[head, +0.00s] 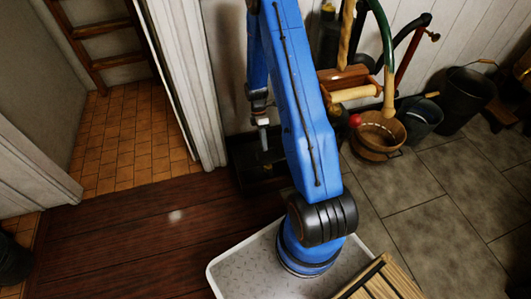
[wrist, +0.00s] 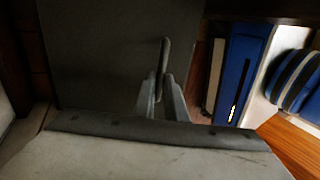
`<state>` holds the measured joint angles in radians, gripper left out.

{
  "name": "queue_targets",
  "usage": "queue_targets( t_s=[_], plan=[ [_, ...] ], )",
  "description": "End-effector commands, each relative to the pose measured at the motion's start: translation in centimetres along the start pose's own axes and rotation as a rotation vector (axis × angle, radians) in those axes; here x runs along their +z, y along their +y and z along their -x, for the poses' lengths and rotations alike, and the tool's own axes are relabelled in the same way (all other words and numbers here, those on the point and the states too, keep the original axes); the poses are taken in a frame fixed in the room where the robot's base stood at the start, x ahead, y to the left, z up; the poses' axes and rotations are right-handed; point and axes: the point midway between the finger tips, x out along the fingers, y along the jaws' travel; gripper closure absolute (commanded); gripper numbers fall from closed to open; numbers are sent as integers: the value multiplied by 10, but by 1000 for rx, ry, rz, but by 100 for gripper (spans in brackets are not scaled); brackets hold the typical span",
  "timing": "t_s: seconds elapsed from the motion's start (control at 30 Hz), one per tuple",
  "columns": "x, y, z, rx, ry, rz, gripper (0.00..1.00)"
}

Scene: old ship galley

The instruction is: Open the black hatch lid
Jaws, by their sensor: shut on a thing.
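The black hatch lid (wrist: 90,55) shows in the wrist view as a dark flat panel behind the fingers. A thin dark bar handle (wrist: 165,50) stands out in front of it. My gripper (wrist: 163,82) is shut on this handle, with a finger on each side. In the head view my gripper (head: 264,145) is over a low dark box-like thing (head: 250,178) by the white wall, partly hidden by my arm. How far the lid is raised I cannot tell.
A wooden bucket (head: 376,138) and dark pails (head: 466,98) stand right of my arm. A doorway with orange tiles (head: 135,135) and a ladder (head: 100,60) is at the left. Dark planks (head: 120,235) lie clear in front. A slatted wooden thing (head: 385,280) is at the lower right.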

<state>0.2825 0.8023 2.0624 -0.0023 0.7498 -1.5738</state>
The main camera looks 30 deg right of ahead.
Motion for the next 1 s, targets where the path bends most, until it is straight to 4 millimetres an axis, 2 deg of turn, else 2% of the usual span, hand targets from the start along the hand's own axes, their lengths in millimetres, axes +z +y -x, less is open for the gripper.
queue_targets(
  t_s=[0.03, 0.1, 0.4, 0.63, 1.0],
  plan=[
    [0, 14, 16, 28, 0, 1, 100],
    [0, 21, 27, 29, 0, 1, 100],
    [0, 46, 64, 28, 0, 1, 100],
    [0, 58, 78, 27, 0, 1, 100],
    [0, 62, 81, 24, 0, 1, 98]
  ],
)
